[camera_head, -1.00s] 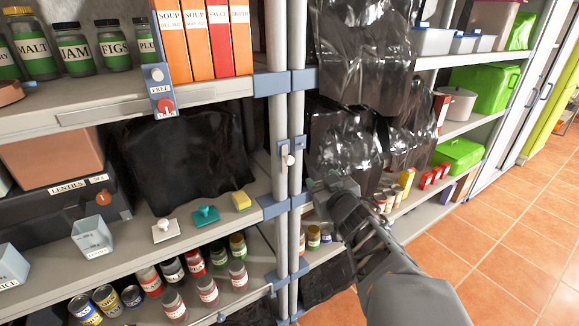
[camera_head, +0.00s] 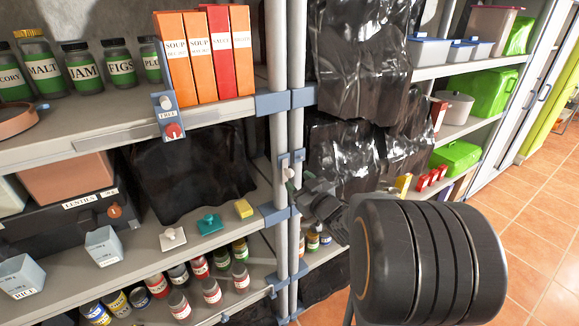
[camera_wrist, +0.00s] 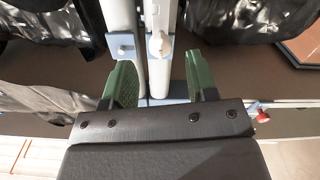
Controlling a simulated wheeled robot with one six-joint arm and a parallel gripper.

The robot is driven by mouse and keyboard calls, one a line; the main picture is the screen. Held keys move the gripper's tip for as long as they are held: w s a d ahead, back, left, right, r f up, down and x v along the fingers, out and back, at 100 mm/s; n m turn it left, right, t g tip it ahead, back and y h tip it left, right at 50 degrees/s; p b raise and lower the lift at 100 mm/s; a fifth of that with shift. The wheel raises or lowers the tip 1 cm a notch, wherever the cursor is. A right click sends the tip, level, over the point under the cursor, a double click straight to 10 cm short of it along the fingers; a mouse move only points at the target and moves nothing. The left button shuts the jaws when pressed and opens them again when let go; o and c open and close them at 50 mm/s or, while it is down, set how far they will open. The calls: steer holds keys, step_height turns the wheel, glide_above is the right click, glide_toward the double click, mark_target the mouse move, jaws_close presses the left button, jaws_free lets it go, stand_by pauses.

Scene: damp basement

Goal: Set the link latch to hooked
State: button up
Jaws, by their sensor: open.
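The link latch is on the two grey shelf posts. In the wrist view a pale latch lever (camera_wrist: 160,43) sits on the right post, pointing roughly along it. A blue plate with a small stud (camera_wrist: 122,46) is on the left post, and the lever does not appear to reach across to it. In the head view the blue latch plate (camera_head: 284,160) is partly blocked by my gripper (camera_head: 295,183). In the wrist view my gripper (camera_wrist: 159,76) is open and empty, its green fingers either side of the posts, with the lever between and beyond the tips.
A blue plate marked FREE (camera_head: 168,116) with a red knob hangs on the left shelf edge. Black plastic sheets (camera_head: 345,155) hang beside the posts. The tiled floor at right is clear.

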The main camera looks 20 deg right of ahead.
mark_target(291, 175)
steer(key=shift+w+a+p, duration=0.15)
steer(key=shift+w, duration=1.25)
steer(key=shift+w+a+p, duration=0.15)
steer(key=shift+w, duration=1.2)
jaws_close()
